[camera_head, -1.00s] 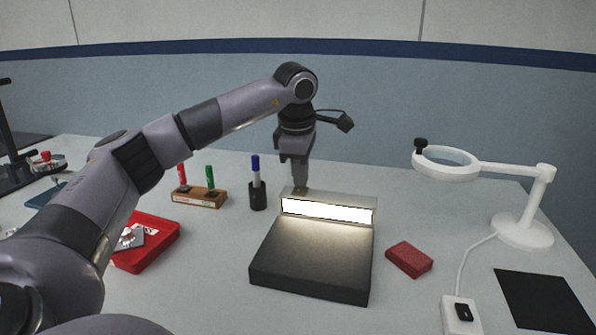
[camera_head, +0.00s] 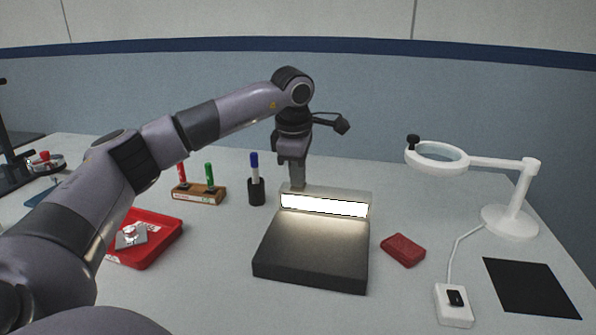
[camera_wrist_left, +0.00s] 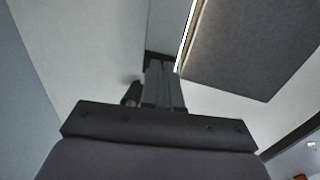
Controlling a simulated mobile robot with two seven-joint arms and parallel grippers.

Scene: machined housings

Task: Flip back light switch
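The light bar (camera_head: 325,205) stands at the back edge of a dark block (camera_head: 312,255), and its white strip is lit. My left gripper (camera_head: 298,186) points down at the back left of the light bar, its tips partly hidden behind the bar's top. In the left wrist view its fingers (camera_wrist_left: 160,68) lie side by side, shut, beside the light bar's back (camera_wrist_left: 165,25). A small dark patch (camera_wrist_left: 158,57) shows at the fingertips; I cannot tell whether it is the switch or whether they touch it. My right gripper is out of view.
A marker cup (camera_head: 256,192) and marker holder (camera_head: 199,194) stand left of the bar, with a red tray (camera_head: 165,250) nearer. A red block (camera_head: 403,250), ring magnifier (camera_head: 515,215), white switch box (camera_head: 454,305) and black mat (camera_head: 530,288) lie to the right.

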